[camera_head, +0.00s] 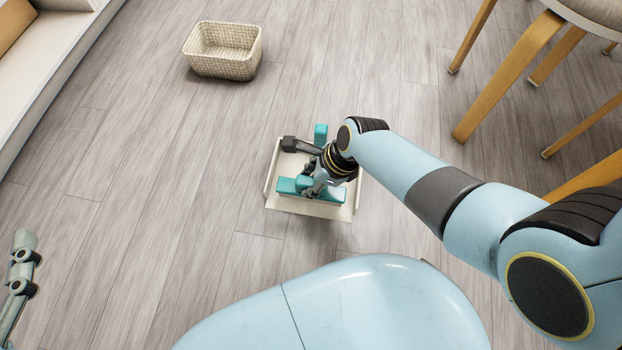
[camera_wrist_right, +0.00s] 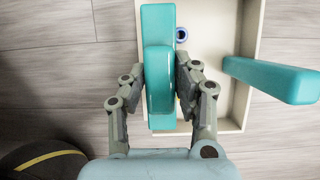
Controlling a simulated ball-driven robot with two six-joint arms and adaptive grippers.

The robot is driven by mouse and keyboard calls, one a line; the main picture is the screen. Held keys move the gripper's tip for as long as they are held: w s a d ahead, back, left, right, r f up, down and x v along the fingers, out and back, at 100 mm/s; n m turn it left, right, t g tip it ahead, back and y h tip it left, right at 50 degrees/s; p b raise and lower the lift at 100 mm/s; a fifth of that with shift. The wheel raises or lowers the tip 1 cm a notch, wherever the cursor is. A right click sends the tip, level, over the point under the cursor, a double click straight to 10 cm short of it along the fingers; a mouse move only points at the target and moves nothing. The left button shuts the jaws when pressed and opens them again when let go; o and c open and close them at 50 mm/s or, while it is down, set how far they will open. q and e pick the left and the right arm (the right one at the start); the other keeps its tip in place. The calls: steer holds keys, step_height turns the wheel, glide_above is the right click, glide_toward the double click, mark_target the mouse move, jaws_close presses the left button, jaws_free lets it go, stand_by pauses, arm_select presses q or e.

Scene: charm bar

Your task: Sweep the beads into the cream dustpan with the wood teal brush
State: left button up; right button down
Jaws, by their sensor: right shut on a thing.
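The cream dustpan (camera_head: 337,210) lies on the floor in the middle of the head view; its tray (camera_wrist_right: 224,32) fills the upper part of the wrist view. My right gripper (camera_head: 318,186) is over the dustpan, shut on the upright handle of the teal brush (camera_wrist_right: 159,88). The brush's teal bar (camera_head: 288,187) lies across the dustpan's near part. A second teal bar (camera_wrist_right: 268,78), seemingly the dustpan's handle, stands at the right. One blue ring-shaped bead (camera_wrist_right: 181,35) shows in the dustpan, beside the brush. My left gripper (camera_head: 24,246) is at the left edge, away from everything.
A woven cream basket (camera_head: 224,54) stands on the floor at the back left. Wooden chair legs (camera_head: 507,76) stand at the upper right. A white shelf unit (camera_head: 45,58) runs along the upper left. The grey plank floor left of the dustpan is clear.

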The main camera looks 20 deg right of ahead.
steer(key=shift+r, duration=0.2)
steer(key=shift+w+r+p, duration=0.1)
steer(key=shift+r+p, duration=0.35)
steer(key=shift+p, duration=0.1)
steer(key=shift+r+p, duration=0.45)
steer(key=shift+p, duration=0.05)
steer(key=shift+r+p, duration=0.45)
steer(key=shift+p, duration=0.05)
arm_select(q)
steer(key=s+a+f+g, duration=0.1)
steer(key=s+f+g, duration=0.3)
steer(key=f+g, duration=0.2)
steer(key=shift+s+a+f+n+y, duration=0.2)
steer(key=shift+a+n+y, duration=0.1)
steer(key=shift+y, duration=0.1)
